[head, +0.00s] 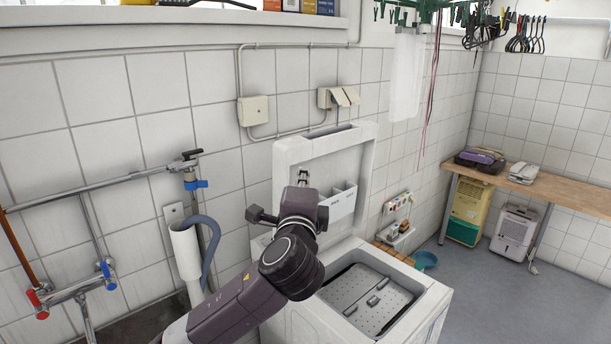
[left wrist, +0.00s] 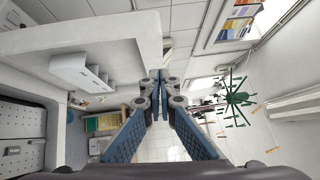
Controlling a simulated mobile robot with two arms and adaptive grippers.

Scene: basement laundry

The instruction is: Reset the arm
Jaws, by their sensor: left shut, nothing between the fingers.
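My left arm reaches in from the bottom of the head view. Its dark wrist hides most of my left gripper (head: 303,177), which points away toward the raised lid of the white washing machine. In the left wrist view the two blue-padded fingers of the gripper (left wrist: 160,78) meet at their tips, with nothing between them. The gripper is in the air in front of the open lid (head: 365,160). My right gripper is not in view.
The top-loading washing machine (head: 432,312) stands open below my arm. Pipes with taps (head: 75,290) run along the tiled wall at left. A green hanger (left wrist: 238,98) hangs at right in the left wrist view. A wooden table (head: 540,184) stands at far right, beyond clear floor.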

